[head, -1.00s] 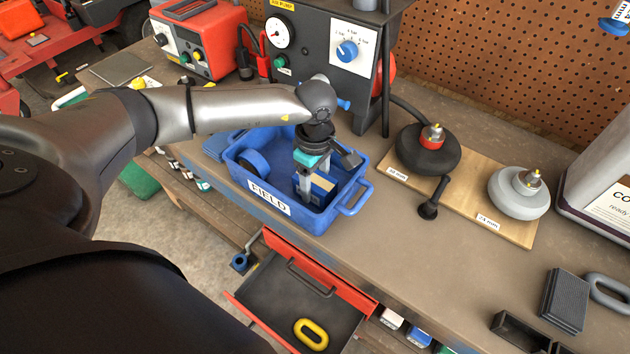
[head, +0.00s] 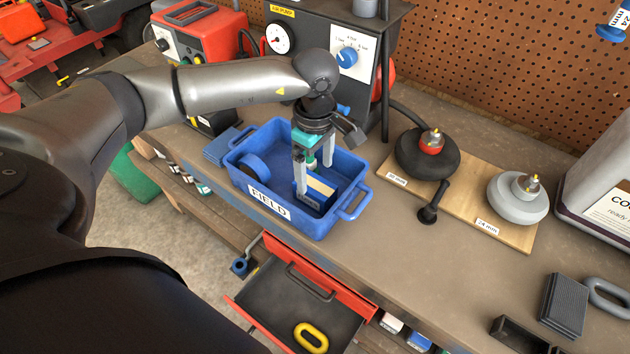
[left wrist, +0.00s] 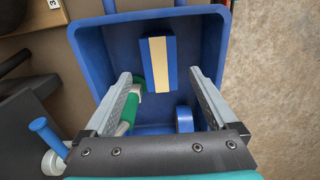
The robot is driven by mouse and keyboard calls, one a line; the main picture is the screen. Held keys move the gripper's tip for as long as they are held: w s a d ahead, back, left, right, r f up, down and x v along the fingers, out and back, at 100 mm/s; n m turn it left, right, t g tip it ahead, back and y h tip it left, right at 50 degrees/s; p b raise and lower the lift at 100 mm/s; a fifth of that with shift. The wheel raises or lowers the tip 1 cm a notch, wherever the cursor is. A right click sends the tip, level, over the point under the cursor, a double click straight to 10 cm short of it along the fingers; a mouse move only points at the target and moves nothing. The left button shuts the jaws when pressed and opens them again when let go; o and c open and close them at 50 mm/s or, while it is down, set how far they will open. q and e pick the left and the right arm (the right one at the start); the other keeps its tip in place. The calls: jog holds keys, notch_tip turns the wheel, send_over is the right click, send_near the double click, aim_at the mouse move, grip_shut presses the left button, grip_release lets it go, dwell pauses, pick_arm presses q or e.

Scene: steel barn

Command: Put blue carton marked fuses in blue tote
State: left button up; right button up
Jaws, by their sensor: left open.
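The blue carton (head: 321,187) with a cream band lies inside the blue tote (head: 352,205), toward its right end. In the left wrist view the carton (left wrist: 142,62) rests on the tote floor, near one wall; I cannot read any marking on it. My left gripper (head: 314,180) points down into the tote over the carton. Its fingers (left wrist: 160,76) are spread wide, with the carton beyond the tips and nothing held between them. My right gripper is not in view.
The tote, labelled FIELD, also holds a blue roll (head: 254,165) and a green item (left wrist: 130,112). The air pump (head: 300,50) stands close behind it. An open red drawer (head: 330,275) juts out below.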

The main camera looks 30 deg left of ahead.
aim_at(315, 184)
pick_arm(q)
notch_tip(315, 184, up, 6)
jog(key=shift+f, duration=0.1)
dwell(0.5)
